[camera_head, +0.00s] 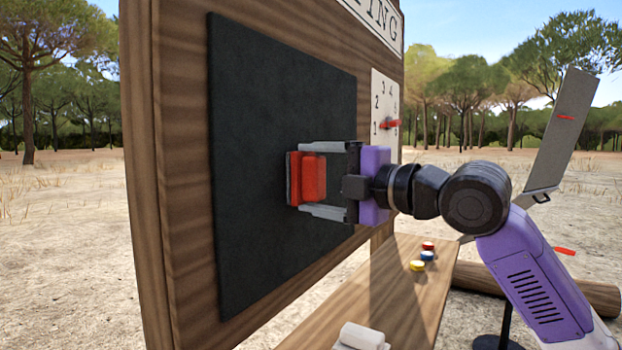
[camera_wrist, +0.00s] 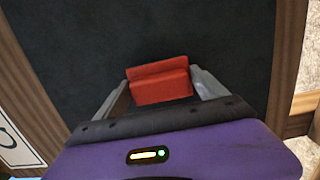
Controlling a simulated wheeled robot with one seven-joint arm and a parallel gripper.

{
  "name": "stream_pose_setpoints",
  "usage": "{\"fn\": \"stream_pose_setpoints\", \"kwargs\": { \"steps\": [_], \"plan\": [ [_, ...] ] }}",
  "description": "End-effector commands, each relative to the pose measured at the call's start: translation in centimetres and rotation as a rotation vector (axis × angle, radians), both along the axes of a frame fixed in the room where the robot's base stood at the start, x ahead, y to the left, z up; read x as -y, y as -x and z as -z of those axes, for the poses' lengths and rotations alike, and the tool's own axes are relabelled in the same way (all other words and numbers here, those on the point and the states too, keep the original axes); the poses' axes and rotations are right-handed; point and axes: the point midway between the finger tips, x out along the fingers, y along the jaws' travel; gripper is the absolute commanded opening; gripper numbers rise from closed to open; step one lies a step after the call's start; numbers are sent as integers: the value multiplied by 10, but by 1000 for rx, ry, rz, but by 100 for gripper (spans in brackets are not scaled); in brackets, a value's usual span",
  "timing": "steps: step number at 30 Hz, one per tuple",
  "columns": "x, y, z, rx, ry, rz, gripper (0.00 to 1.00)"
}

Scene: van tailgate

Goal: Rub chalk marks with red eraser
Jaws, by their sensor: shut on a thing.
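The red eraser (camera_head: 309,178) is held between the two fingers of my gripper (camera_head: 325,180), its dark face turned to the blackboard. It also shows in the wrist view (camera_wrist: 160,82) between the fingers. The blackboard (camera_head: 255,110) is a dark upright panel on a wooden stand. The eraser is at or very close to the board's surface; I cannot tell whether it touches. I see no clear chalk marks on the visible board; part of it is hidden behind the eraser and gripper.
A wooden shelf (camera_head: 400,270) juts out below the board. On it lie a white block (camera_head: 362,337) and small red (camera_head: 428,246), blue (camera_head: 427,256) and yellow (camera_head: 417,266) pieces. A numbered white panel (camera_head: 379,92) is right of the board. A log (camera_head: 590,294) lies behind.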

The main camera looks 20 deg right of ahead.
Motion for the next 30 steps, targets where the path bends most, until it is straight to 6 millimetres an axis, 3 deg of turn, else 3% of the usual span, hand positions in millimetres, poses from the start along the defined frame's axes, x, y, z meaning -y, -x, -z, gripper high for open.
{"fn": "stream_pose_setpoints", "kwargs": {
  "steps": [30],
  "plan": [
    [52,-34,1,-2,0,1,49]
  ]
}}
